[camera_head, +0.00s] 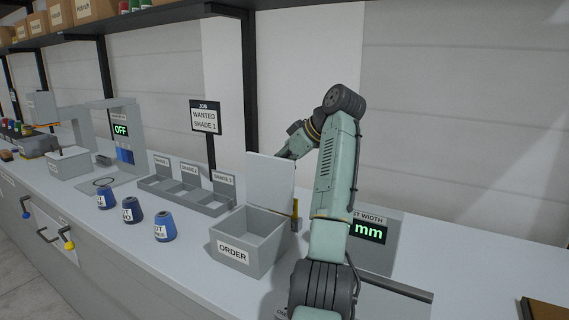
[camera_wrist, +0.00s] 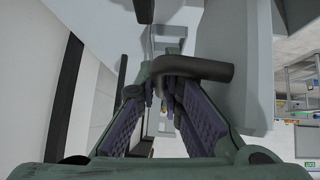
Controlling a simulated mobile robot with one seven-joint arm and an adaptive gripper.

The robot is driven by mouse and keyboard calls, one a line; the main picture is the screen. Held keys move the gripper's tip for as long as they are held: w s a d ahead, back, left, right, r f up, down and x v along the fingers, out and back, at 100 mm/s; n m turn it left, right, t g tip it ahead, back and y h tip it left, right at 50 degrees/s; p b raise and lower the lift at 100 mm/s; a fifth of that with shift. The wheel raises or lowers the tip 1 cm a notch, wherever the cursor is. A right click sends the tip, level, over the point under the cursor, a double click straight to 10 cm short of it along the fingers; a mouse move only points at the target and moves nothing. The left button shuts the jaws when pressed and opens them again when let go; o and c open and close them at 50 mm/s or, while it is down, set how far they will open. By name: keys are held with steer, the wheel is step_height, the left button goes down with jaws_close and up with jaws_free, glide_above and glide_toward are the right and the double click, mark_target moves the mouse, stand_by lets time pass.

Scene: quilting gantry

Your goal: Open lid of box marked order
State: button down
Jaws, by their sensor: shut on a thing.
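The grey box marked ORDER (camera_head: 268,258) stands on the counter in the head view, with its open top showing an empty-looking inside. Its pale lid (camera_head: 270,182) stands about upright at the box's back edge. My arm reaches around behind the lid, and the lid hides most of my gripper there. In the wrist view my gripper (camera_wrist: 168,92) is closed on a dark curved handle (camera_wrist: 205,69). The handle sits against a pale grey surface, seemingly the lid. How firmly the fingertips meet the handle is partly hidden.
A divided shade tray (camera_head: 180,196) and several blue thread cones (camera_head: 165,228) stand left of the box. A width display (camera_head: 370,233) stands to the right, behind my arm. A dark post (camera_head: 250,90) and a job sign (camera_head: 205,118) rise behind.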

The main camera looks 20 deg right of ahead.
steer(key=shift+d, duration=0.3)
steer(key=c, duration=2)
jaws_free()
steer(key=shift+w+d+f, duration=0.1)
steer(key=shift+f, duration=0.1)
steer(key=shift+r, duration=0.1)
steer(key=shift+r, duration=0.2)
steer(key=v, duration=1.1)
steer(key=shift+s+d, duration=0.15)
steer(key=shift+s, duration=0.15)
steer(key=shift+r, duration=0.1)
